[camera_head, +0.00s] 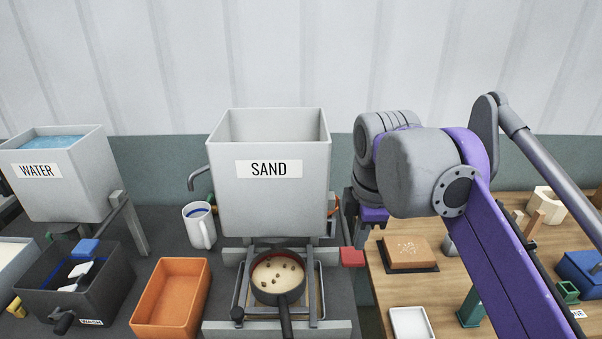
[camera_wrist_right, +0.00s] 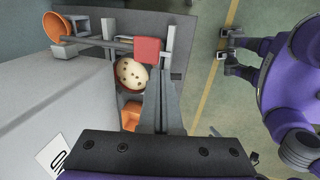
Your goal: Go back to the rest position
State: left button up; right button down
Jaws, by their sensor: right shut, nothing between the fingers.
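My right arm (camera_head: 520,270) comes in from the right, its grey wrist beside the sand hopper (camera_head: 270,200). My right gripper (camera_head: 361,237) hangs low there, partly hidden by the arm, above and to the right of a red lever handle (camera_head: 352,257). In the right wrist view its fingers (camera_wrist_right: 163,80) are shut and empty, pointing towards the red handle (camera_wrist_right: 147,47). A pan (camera_head: 278,277) of pale sand with brown bits stands under the hopper; it shows in the wrist view (camera_wrist_right: 131,73) too. My left gripper is not in view.
The hopper wall stands close to the right gripper. A water tank (camera_head: 75,178), white mug (camera_head: 199,226), orange bin (camera_head: 172,295) and dark wash bin (camera_head: 95,290) are on the left. A wooden bench with a brick (camera_head: 408,253) and white tray (camera_head: 411,322) is on the right.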

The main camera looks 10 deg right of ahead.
jog(key=s+a+f+m+t, duration=0.1)
jog(key=s+f+m, duration=0.3)
jog(key=f, duration=0.5)
jog(key=s+a+f+m+t, duration=0.1)
jog(key=s+f+m, duration=0.3)
jog(key=f, duration=0.5)
jog(key=s+a+f+m+t, duration=0.1)
jog(key=s+a+f+m, duration=0.1)
jog(key=s+f+m, duration=0.2)
notch_tip(320, 180, down, 5)
jog(key=m, duration=0.3)
jog(key=shift+a+y, duration=0.15)
jog(key=shift+y, duration=0.15)
